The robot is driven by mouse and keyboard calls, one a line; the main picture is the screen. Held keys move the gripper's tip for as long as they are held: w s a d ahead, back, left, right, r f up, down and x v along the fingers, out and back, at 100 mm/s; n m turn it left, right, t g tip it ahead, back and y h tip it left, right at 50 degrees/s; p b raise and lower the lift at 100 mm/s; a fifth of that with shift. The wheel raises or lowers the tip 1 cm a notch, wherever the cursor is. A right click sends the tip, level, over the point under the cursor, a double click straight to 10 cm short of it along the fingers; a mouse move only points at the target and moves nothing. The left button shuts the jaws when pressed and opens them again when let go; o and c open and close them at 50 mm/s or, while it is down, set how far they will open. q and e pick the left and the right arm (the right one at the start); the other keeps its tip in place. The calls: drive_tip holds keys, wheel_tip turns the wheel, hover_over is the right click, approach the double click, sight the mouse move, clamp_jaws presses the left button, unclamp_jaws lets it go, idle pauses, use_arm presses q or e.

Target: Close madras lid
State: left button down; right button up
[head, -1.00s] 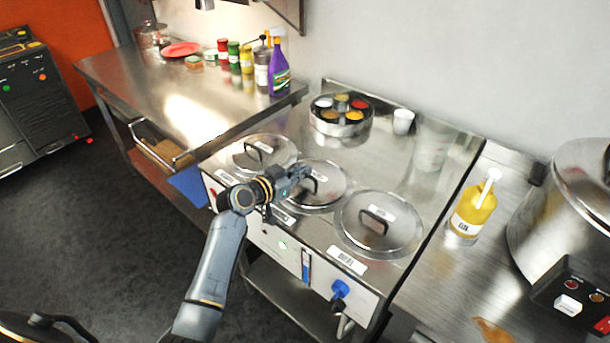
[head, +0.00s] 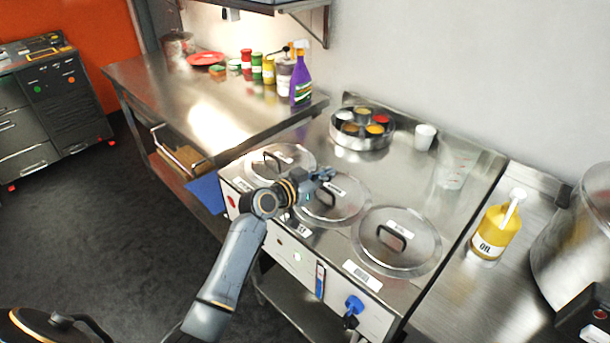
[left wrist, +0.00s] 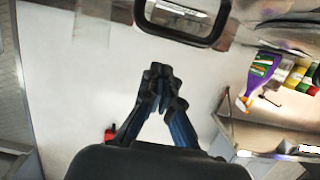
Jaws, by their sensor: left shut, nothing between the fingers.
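Three round steel lids lie flat on the wells of a steel counter unit: a left lid (head: 281,160), a middle lid (head: 350,207) and a right lid (head: 418,252). Each has a dark loop handle and a small label too small to read, so I cannot tell which is madras. My left gripper (head: 328,174) is shut and empty over the far part of the middle lid, hiding part of its handle. In the left wrist view the closed fingers (left wrist: 162,82) are just below a dark loop handle (left wrist: 213,42); contact cannot be told. My right gripper is not in view.
A round spice tin (head: 360,142) and white cup (head: 424,137) stand behind the lids. A yellow oil bottle (head: 493,232) and large steel pot (head: 575,240) are at right. A purple spray bottle (head: 301,88) stands on the left counter (head: 150,84).

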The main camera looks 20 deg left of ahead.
use_arm(q)
drive_tip(key=shift+s+a+r+b, duration=0.15)
drive_tip(key=shift+s+a+b, duration=0.2)
drive_tip(key=shift+s+b, duration=0.35)
drive_tip(key=b+v, duration=0.1)
drive_tip(key=v, duration=0.7)
drive_tip(key=shift+r, duration=0.25)
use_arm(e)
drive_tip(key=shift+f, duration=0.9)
